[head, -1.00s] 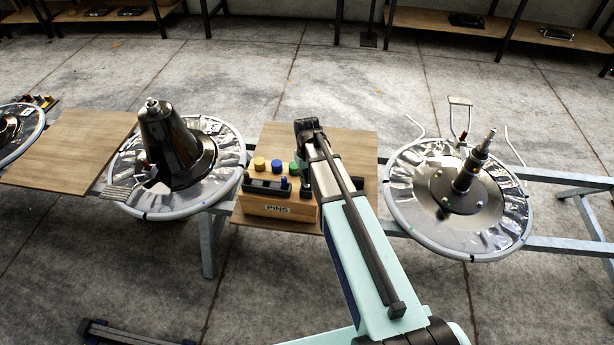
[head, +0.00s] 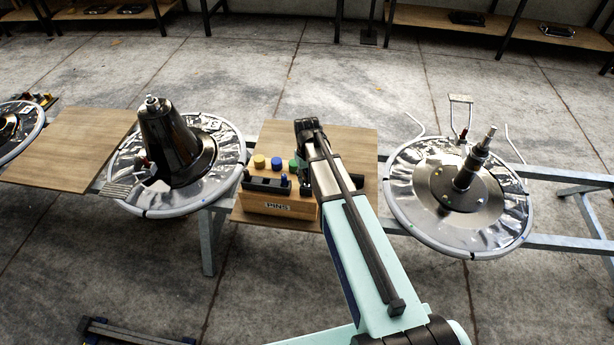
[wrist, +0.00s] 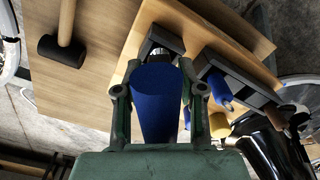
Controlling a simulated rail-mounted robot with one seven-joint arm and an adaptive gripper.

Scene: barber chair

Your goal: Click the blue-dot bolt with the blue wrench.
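My gripper (wrist: 160,95) points down over the PINS rack (head: 280,208), its fingers on either side of a thick blue handle (wrist: 157,105). This looks like the blue wrench; a dark metal part shows beyond it. I cannot tell whether the fingers press on the handle. In the head view my arm hides most of the gripper and the wrench. The right disc (head: 410,222) has a dark hub (head: 455,200) with several bolts around an upright shaft (head: 476,158). Which bolt bears a blue dot is too small to tell.
The rack's yellow (head: 260,162), blue (head: 277,164) and green (head: 294,166) knobs stand close to my gripper. A black holder (head: 262,186) sits at its front. A mallet (wrist: 62,45) lies on the wooden board. A tall black cone (head: 168,145) stands on the left disc.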

